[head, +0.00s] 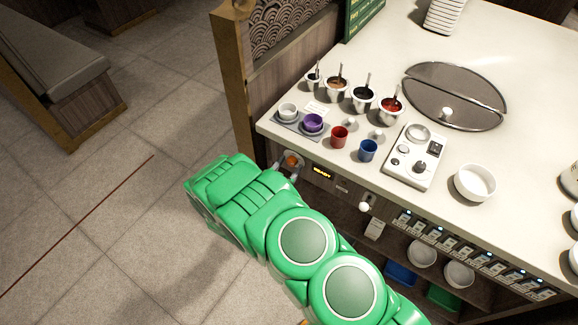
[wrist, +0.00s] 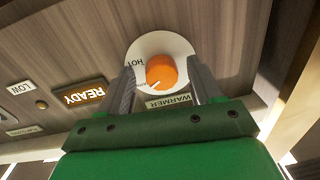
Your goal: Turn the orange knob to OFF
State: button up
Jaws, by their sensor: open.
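The orange knob (wrist: 163,71) sits on a round white dial plate (wrist: 160,40) on the wood-grain counter front. A thin white pointer line on the knob points to the lower left of the wrist view. The word HOT is on the plate's left, and a WARMER label (wrist: 168,101) is beneath it; no OFF mark is readable. My gripper (wrist: 161,69) is open, with one grey finger on each side of the knob. I cannot tell whether the fingers touch it. In the head view the knob (head: 291,160) shows small beyond my green arm.
A lit READY display (wrist: 85,95) and a LOW label (wrist: 20,88) are beside the dial. Above, the white counter (head: 330,190) holds sauce pots, a purple cup (head: 312,123), a red cup (head: 339,137) and a blue cup (head: 368,150). A wooden post (head: 234,80) stands left.

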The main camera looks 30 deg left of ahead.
jog(key=shift+w, duration=0.15)
jog(key=shift+c, duration=0.2)
jog(key=c, duration=1)
jog(key=shift+n, duration=0.3)
jog(key=n, duration=0.6)
jog(key=shift+d+r, duration=0.1)
jog(key=n, duration=0.5)
jog(key=shift+g, duration=0.3)
jog(key=shift+h, duration=0.3)
jog(key=o, duration=1)
